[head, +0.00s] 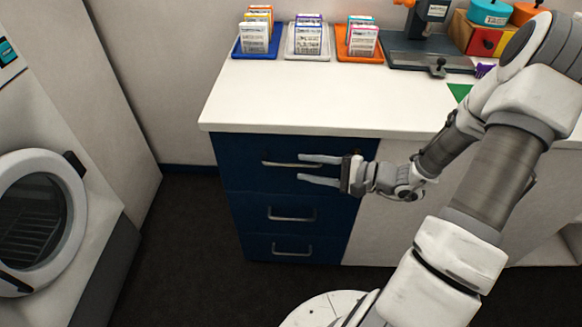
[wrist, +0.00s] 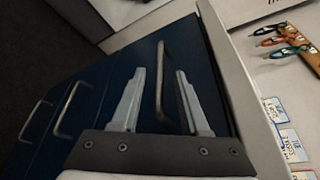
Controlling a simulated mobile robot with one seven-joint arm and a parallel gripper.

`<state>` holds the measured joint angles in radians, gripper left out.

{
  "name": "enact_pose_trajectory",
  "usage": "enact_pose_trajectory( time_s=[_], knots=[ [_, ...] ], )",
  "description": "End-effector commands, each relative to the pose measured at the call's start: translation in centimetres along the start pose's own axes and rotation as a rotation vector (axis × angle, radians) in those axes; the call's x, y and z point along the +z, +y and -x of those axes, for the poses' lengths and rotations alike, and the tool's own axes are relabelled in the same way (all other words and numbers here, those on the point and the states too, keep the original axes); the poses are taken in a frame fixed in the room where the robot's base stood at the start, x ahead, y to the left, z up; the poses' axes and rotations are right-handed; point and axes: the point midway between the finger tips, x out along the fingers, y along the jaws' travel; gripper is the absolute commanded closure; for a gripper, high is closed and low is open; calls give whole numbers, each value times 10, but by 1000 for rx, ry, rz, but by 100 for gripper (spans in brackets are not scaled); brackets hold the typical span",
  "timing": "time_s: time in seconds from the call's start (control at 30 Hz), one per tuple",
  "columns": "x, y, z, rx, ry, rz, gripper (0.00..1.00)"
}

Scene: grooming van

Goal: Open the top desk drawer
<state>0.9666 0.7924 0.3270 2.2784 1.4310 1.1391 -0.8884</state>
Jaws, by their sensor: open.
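The top desk drawer (head: 238,155) is dark blue and looks shut, just under the white desktop. Its metal bar handle (head: 282,164) runs level across its front. My gripper (head: 300,168) is open in front of the drawer, at about the handle's height, with its fingers pointing left. In the wrist view, the top handle (wrist: 161,80) shows between the two spread fingers (wrist: 157,95). I cannot tell whether a finger touches it. The right part of the drawer front is hidden behind my gripper.
Two lower blue drawers with handles (head: 291,214) (head: 291,249) are below. The white desktop (head: 300,95) carries card trays (head: 256,54) and a dark stand (head: 420,58). A round-doored machine (head: 40,215) stands at left. Dark floor (head: 185,240) between is clear.

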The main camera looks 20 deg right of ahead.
Motion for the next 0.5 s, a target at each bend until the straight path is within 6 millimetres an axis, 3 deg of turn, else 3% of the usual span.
enact_pose_trajectory(
  time_s=[0.2,0.5],
  knots=[
    [-1,1,-36,1,-1,0,55],
    [0,0,-50,0,1,0,55]
  ],
)
